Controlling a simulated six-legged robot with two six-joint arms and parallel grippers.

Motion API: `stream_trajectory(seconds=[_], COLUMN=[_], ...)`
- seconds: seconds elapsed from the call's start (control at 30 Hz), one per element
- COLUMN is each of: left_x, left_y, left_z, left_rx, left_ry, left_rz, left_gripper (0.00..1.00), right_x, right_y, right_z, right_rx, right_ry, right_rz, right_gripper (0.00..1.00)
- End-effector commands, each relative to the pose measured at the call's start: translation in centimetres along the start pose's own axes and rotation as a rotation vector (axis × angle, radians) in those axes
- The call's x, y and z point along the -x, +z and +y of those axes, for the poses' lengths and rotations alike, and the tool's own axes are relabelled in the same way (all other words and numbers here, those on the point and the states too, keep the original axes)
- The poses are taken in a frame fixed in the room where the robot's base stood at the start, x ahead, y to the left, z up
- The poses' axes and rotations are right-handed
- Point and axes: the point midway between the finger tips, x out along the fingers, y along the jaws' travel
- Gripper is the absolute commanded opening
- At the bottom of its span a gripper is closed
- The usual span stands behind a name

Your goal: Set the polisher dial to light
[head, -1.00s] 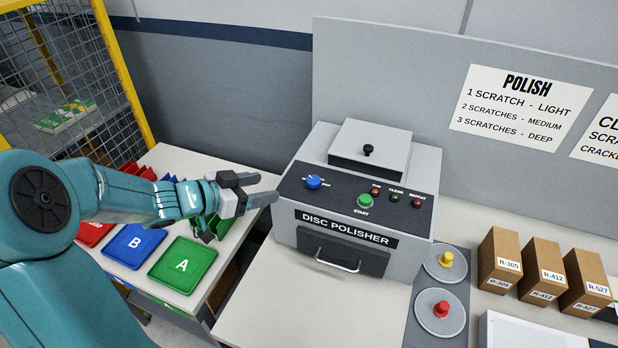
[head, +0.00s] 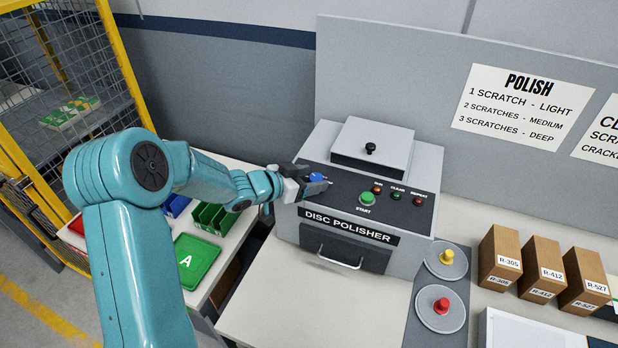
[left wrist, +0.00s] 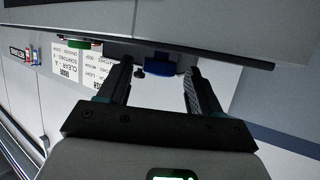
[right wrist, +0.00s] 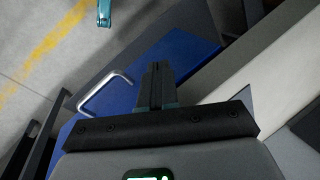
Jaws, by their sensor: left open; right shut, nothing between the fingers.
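The disc polisher (head: 310,236) is a grey box with a dark sloped control panel. Its blue dial (head: 317,177) is at the panel's left end, partly hidden by my left gripper (head: 318,186). The dial's setting cannot be read. In the left wrist view the blue dial (left wrist: 159,66) lies ahead between the open fingertips of my left gripper (left wrist: 157,78), with nothing held. Whether a finger touches it I cannot tell. My right gripper (right wrist: 157,82) is shut and empty in the right wrist view, above a blue surface with a metal handle. It is not in the head view.
A green START button (head: 367,199) and small lamps sit right of the dial. A lidded hatch (head: 372,145) is on top. Discs with a yellow knob (head: 447,257) and a red knob (head: 441,305) lie to the right. The POLISH sign (head: 522,105) hangs behind.

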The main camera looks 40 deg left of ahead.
Motion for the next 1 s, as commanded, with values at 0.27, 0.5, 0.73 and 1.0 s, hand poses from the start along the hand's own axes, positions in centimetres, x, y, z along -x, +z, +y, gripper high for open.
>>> stream_trajectory(seconds=[0.27,0.5,0.73,1.0], left_x=[0.05,0.05,0.03,-0.09], left_y=[-0.03,-0.07,-0.05,-0.13], left_z=[0.01,-0.09,-0.41,-0.89], left_rx=[0.000,-0.011,-0.055,-0.136], left_ry=[0.001,0.022,0.126,0.324], left_rz=[0.001,0.002,0.002,0.003], left_gripper=[0.08,0.09,0.09,0.09], right_x=[0.00,-0.01,-0.03,0.00], right_y=[0.00,0.00,0.00,0.00], right_z=[0.00,0.00,0.01,0.00], right_rx=[0.000,0.000,0.000,0.000], right_ry=[0.000,0.000,0.000,0.000], right_rz=[0.000,0.000,0.000,0.000], right_gripper=[0.00,0.00,0.00,0.00])
